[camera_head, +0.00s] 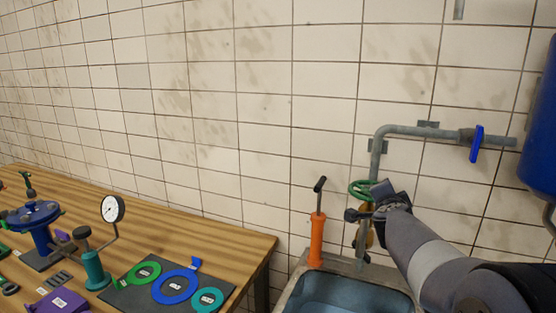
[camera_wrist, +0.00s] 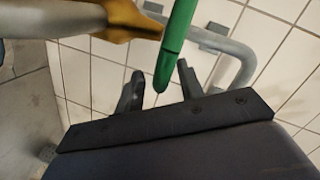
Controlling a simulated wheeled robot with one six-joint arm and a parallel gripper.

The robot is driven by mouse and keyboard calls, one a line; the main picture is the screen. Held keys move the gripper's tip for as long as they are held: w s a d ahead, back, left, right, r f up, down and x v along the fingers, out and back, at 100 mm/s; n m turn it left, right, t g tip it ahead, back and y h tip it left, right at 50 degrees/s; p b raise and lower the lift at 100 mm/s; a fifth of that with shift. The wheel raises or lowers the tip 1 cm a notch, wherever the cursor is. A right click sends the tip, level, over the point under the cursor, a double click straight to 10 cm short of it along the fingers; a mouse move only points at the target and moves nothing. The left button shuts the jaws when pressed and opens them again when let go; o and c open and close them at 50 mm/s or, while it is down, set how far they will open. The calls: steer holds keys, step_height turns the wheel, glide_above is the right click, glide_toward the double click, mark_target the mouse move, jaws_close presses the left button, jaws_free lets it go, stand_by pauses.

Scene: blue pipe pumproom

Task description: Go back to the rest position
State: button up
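My gripper (camera_head: 372,206) is at the grey wall pipe (camera_head: 376,150), right beside the green valve handle (camera_head: 361,188). In the wrist view, the two dark fingers of my gripper (camera_wrist: 159,68) stand apart. The green handle (camera_wrist: 176,40) shows as a bar whose end lies in line with the gap between them, with space visible on both sides. I cannot tell how deep it sits between the fingers. A brass-coloured valve part (camera_wrist: 130,16) is close by. My arm comes in from the lower right in the head view.
Below are a sink (camera_head: 345,292) and an orange hand pump (camera_head: 317,240). A blue lever (camera_head: 477,144) and a blue tank (camera_head: 542,130) are at right. A wooden bench (camera_head: 190,232) at left holds a gauge (camera_head: 114,209) and coloured rings (camera_head: 175,287). The tiled wall is close behind.

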steer(key=shift+w+d+f+n+t+y+b, duration=0.1)
steer(key=shift+w+d+n+t+y+b, duration=0.1)
steer(key=shift+n+y+b, duration=0.45)
steer(key=shift+w+d+f+n+t+y+b, duration=0.1)
steer(key=shift+d+n+t+y+b, duration=0.2)
steer(key=shift+y+b, duration=0.5)
steer(key=shift+w+r+n+y+b, duration=0.1)
steer(key=shift+w+n+y+b, duration=0.05)
steer(key=shift+n+y, duration=0.45)
steer(key=shift+w+r+n+y+b, duration=0.15)
steer(key=shift+n+y, duration=0.2)
steer(key=shift+y, duration=0.3)
steer(key=n+y+p, duration=0.2)
steer(key=w+n+y+p, duration=0.1)
steer(key=y+p, duration=0.1)
steer(key=shift+w+d+r+g, duration=0.1)
steer(key=shift+d+r+g, duration=0.2)
steer(key=shift+g, duration=0.1)
steer(key=n+y+p, duration=0.1)
steer(key=y+p, duration=0.1)
steer(key=p, duration=0.1)
steer(key=shift+w+f+n+g, duration=0.15)
steer(key=shift+w+n+g, duration=0.2)
steer(key=shift+n+g, duration=0.05)
steer(key=shift+p, duration=0.4)
steer(key=shift+s+d+f, duration=0.1)
steer(key=shift+f, duration=0.05)
steer(key=shift+s+d, duration=0.1)
steer(key=shift+s, duration=0.15)
